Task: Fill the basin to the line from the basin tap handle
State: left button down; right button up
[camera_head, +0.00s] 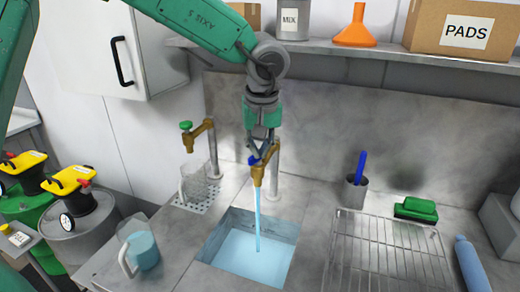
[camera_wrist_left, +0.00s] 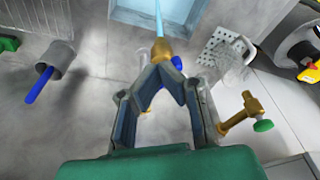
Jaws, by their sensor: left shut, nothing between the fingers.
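The brass basin tap (camera_head: 258,174) stands behind the sunken basin (camera_head: 287,232), with its blue handle (camera_head: 252,160) on top. A stream of water (camera_head: 258,220) runs from its spout into the basin, which holds pale blue water (camera_head: 245,257). I cannot make out a fill line. My left gripper (camera_head: 259,157) points down right at the blue handle, shut and empty; whether it touches the handle is unclear. In the left wrist view the fingertips (camera_wrist_left: 161,72) meet just beside the blue handle (camera_wrist_left: 177,63). My right gripper is out of view.
A second tap with a green handle (camera_head: 186,126) stands left, above a glass jug (camera_head: 194,184) on a drain grate. A jug of blue water (camera_head: 141,250) is at front left. A wire rack (camera_head: 385,250), a brush cup (camera_head: 354,193) and a green sponge (camera_head: 416,208) are right.

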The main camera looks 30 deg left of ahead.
pick_arm(q)
jog(key=shift+d, duration=0.15)
notch_tip(320, 180, down, 3)
jog(key=shift+p, duration=0.4)
jog(key=shift+d+r, duration=0.1)
jog(key=shift+d, duration=0.15)
dwell(0.4)
jog(key=shift+a, duration=0.2)
jog(key=shift+d, duration=0.1)
dwell(0.6)
dwell(4.9)
